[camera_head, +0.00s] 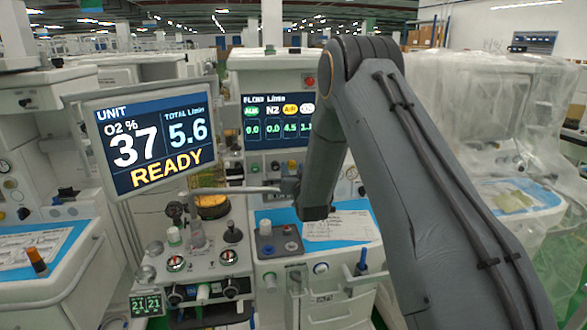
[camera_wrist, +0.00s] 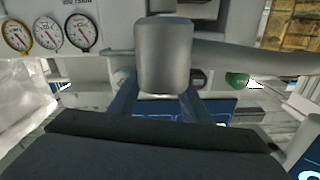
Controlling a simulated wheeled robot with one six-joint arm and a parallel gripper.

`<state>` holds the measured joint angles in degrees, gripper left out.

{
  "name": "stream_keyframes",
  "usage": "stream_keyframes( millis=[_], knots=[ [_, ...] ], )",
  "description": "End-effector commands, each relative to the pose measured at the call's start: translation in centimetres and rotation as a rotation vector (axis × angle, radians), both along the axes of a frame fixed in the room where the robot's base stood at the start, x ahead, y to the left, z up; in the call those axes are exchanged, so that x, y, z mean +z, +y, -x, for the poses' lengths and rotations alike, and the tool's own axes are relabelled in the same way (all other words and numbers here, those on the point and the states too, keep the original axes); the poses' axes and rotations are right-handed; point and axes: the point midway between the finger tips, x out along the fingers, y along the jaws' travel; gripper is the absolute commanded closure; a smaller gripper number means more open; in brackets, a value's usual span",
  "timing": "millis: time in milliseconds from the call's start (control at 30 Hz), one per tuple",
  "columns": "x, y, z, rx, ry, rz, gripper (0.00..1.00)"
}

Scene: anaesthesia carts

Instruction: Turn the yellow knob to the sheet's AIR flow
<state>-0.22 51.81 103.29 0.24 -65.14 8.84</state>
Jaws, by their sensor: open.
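A small yellowish knob (camera_head: 292,164) seems to sit in the row below the flow screen, but it is tiny and partly beside my arm. The flow screen (camera_head: 278,118) shows 4.5 under the amber AIR label and about 1.1 under the last label. A printed sheet (camera_head: 341,226) lies on the blue worktop; its writing is too small to read. My gripper (camera_wrist: 160,97) is open in the wrist view, its fingers on both sides of a grey cylinder's lower end. I cannot tell whether they touch. No yellow knob shows there; the cylinder hides the space between the fingers.
A grey pipe (camera_wrist: 250,57) runs right from near the cylinder. A green knob (camera_wrist: 237,80) and a dark knob (camera_wrist: 198,78) sit to its right. Several gauges (camera_wrist: 82,32) are at upper left. The monitor (camera_head: 152,138) reads READY, 37 and 5.6. Plastic-wrapped carts stand right.

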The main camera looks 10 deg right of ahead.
Motion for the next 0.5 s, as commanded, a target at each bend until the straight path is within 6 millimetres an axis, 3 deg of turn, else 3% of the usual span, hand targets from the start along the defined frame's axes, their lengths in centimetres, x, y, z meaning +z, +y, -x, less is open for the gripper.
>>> stream_keyframes(
  millis=[233,500],
  knots=[
    [-0.03,-0.01,-0.11,0.0,0.0,0.0,0.57],
    [-0.02,0.0,-0.1,0.0,0.001,0.0,0.98]
  ],
)
